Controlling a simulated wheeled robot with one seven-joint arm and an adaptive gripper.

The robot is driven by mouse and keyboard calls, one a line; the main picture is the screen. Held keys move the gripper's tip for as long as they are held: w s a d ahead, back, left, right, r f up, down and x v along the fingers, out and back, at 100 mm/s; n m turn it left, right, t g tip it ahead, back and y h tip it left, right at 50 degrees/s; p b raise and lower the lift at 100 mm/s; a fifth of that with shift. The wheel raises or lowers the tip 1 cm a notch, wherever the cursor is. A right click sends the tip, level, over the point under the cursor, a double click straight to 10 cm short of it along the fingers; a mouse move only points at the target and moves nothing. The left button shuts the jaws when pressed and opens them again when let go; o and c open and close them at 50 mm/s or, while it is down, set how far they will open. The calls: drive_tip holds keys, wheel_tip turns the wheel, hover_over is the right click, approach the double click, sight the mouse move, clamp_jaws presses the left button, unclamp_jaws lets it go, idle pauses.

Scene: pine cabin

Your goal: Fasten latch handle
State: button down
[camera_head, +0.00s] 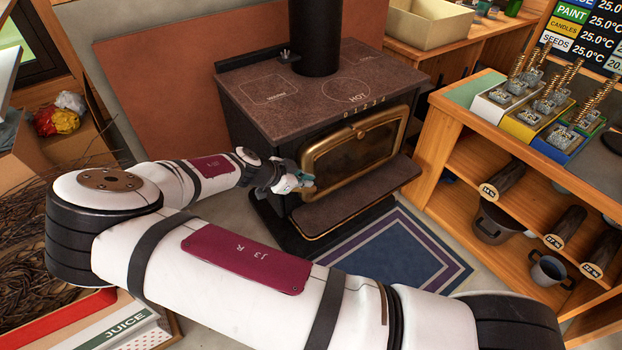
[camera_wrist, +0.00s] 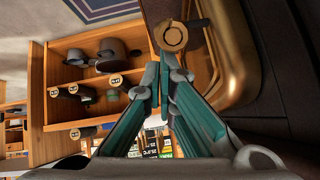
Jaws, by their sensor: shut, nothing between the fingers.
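The stove door (camera_head: 355,148) is dark with a broad brass frame and looks closed against the stove front. My gripper (camera_head: 305,180) is at the door's left lower side in the head view, with no latch handle clearly visible there. In the wrist view, my gripper (camera_wrist: 160,72) has its green-sided fingers shut and empty. A round brass-coloured knob (camera_wrist: 172,36), seemingly the end of the latch handle, shows just past the fingertips, beside the brass frame (camera_wrist: 238,60). I cannot tell whether the fingers touch it.
The dark stove (camera_head: 315,95) has a ledge (camera_head: 345,200) below its door. A blue mat (camera_head: 400,250) lies in front on the floor. A wooden shelf (camera_head: 440,125) with logs and pots stands to the right.

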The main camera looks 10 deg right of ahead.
drive_tip(key=s+a+f+t+h+b, duration=0.1)
drive_tip(key=a+f+h+b, duration=0.2)
drive_tip(key=b, duration=0.7)
drive_tip(key=shift+a+f+t+h, duration=0.2)
drive_tip(key=shift+f+t+h, duration=0.2)
drive_tip(key=shift+f+h, duration=0.55)
drive_tip(key=shift+s+f, duration=0.1)
drive_tip(key=shift+s, duration=0.05)
